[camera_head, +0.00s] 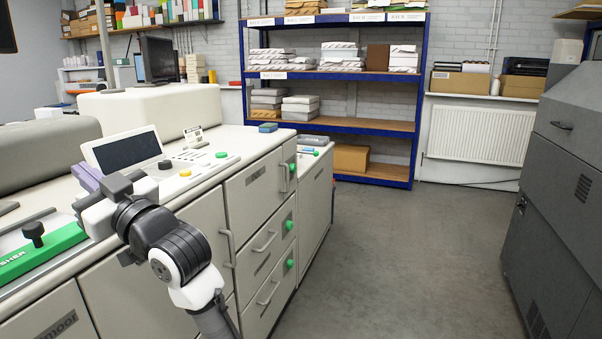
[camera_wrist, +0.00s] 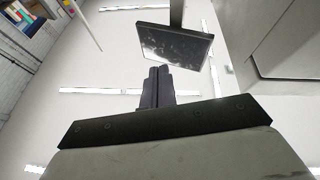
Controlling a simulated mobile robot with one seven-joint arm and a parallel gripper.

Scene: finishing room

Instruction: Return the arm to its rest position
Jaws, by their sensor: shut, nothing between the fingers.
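My arm (camera_head: 176,252) rises from the bottom of the head view, in front of the long cream machine. Its black and white wrist end is bent up beside the machine's tilted panel. Whether the wrist touches the machine cannot be told.
The cream machine (camera_head: 256,190) fills the left, with a dark-screened panel (camera_head: 125,150) on top. A blue-framed shelf (camera_head: 345,75) holds paper stacks behind. A grey machine (camera_head: 562,190) stands right. The floor (camera_head: 405,255) between is clear. A hanging screen (camera_wrist: 174,46) shows beyond my fingers.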

